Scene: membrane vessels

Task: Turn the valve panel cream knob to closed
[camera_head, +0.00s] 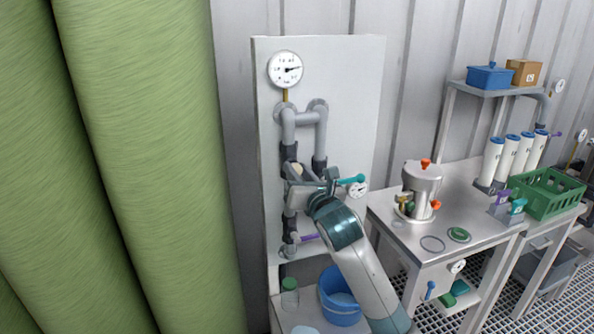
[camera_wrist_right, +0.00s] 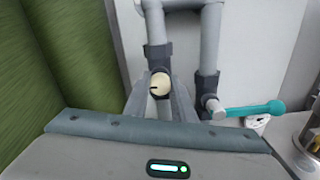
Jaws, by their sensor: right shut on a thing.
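The valve panel (camera_head: 350,75) is a pale upright board with grey pipes. The cream knob (camera_wrist_right: 160,86) is round with a dark pointer mark and sits on the left pipe. In the head view the cream knob (camera_head: 297,169) is small and partly covered by my right gripper. My right gripper (camera_head: 293,174) reaches the panel from below, its fingers on either side of the knob. In the wrist view the right gripper (camera_wrist_right: 160,92) is shut on the knob. The pointer's exact setting is hard to read. My left gripper is in neither view.
A teal lever handle (camera_head: 352,180) sticks out right of the gripper, and a purple handle (camera_head: 309,238) is lower. A round gauge (camera_head: 286,69) tops the panel. A blue bucket (camera_head: 340,296) stands below. A steel bench (camera_head: 455,205) is at right; green tanks (camera_head: 150,130) fill the left.

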